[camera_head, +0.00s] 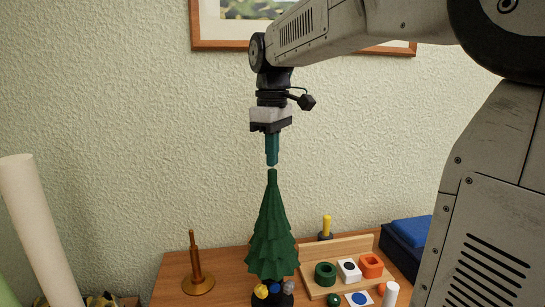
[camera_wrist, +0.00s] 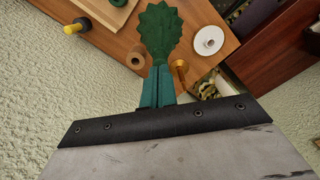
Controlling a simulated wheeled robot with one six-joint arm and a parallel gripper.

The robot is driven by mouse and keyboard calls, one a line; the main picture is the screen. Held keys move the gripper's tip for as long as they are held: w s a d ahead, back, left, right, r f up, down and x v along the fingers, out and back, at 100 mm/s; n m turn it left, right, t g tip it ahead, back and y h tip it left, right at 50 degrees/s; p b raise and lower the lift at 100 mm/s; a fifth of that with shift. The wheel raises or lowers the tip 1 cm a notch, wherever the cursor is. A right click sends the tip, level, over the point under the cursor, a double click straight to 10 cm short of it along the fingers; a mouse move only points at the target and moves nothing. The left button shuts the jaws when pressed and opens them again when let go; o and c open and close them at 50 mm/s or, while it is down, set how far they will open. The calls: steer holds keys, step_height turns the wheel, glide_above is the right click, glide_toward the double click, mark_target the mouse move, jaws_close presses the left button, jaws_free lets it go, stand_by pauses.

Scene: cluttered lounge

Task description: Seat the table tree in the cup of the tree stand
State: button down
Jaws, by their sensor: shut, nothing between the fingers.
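The table tree (camera_head: 272,235) is dark green and upright at the front of the wooden table, with its tip just below my gripper. It also shows in the wrist view (camera_wrist: 160,30), beyond the fingertips.
A copper-brown spindle stand (camera_head: 195,272) is left of the tree. A wooden rack (camera_head: 338,248) with green, white and orange blocks is at right, with a yellow-handled thing (camera_head: 326,226) behind it. A blue box (camera_head: 410,233) stands farther right. The air around my gripper is free.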

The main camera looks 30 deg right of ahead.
step_height(320, 180, up, 9)
steer(key=shift+r, duration=0.15)
stand_by(0.4)
steer(key=shift+f, duration=4.95)
steer(key=shift+f, duration=0.3)
steer(key=shift+r, duration=0.1)
step_height(320, 180, up, 10)
steer(key=shift+r, duration=0.15)
